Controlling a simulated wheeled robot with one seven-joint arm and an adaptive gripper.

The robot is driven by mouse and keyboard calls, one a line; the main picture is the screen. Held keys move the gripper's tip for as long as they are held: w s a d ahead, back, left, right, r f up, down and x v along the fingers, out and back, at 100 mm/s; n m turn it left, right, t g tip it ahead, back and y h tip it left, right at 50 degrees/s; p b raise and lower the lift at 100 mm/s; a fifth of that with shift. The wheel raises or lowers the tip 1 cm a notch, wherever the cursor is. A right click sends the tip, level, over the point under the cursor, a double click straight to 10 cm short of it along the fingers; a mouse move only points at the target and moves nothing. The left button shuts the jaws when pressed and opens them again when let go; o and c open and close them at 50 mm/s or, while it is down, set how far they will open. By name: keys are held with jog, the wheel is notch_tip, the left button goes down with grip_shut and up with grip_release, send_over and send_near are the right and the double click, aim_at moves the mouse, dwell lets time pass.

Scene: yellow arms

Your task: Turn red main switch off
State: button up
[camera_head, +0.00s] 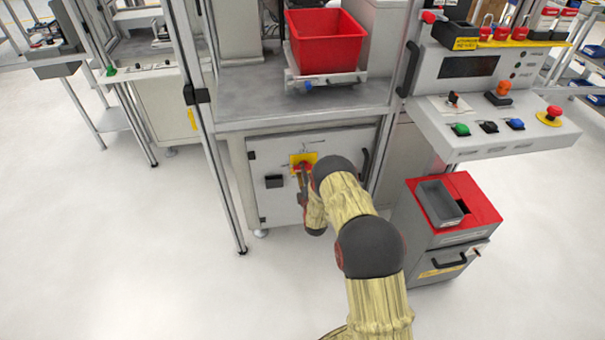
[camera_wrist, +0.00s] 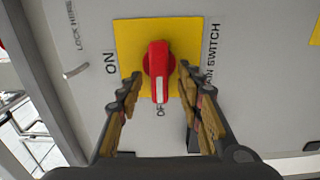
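The red main switch (camera_wrist: 158,65) is a rotary knob on a yellow plate (camera_wrist: 128,40) on a light grey cabinet panel. In the wrist view its white-marked end points down, toward a partly hidden label starting with "O"; the "ON" label is at the left. My gripper (camera_wrist: 160,75) is open, with one finger on each side of the knob. A gap shows on both sides, clearer on the left; the right fingertip is close. In the head view the yellow plate (camera_head: 296,158) is partly hidden behind my gripper (camera_head: 304,172).
A black box-shaped fitting (camera_head: 274,181) sits left of the switch, and a dark door handle (camera_head: 366,165) to its right. A red bin (camera_head: 326,42) stands above. A button console (camera_head: 490,128) and a red-topped grey cabinet (camera_head: 472,195) stand at the right. The floor at left is clear.

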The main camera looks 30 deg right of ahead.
jog(key=v, duration=1.2)
dwell(0.3)
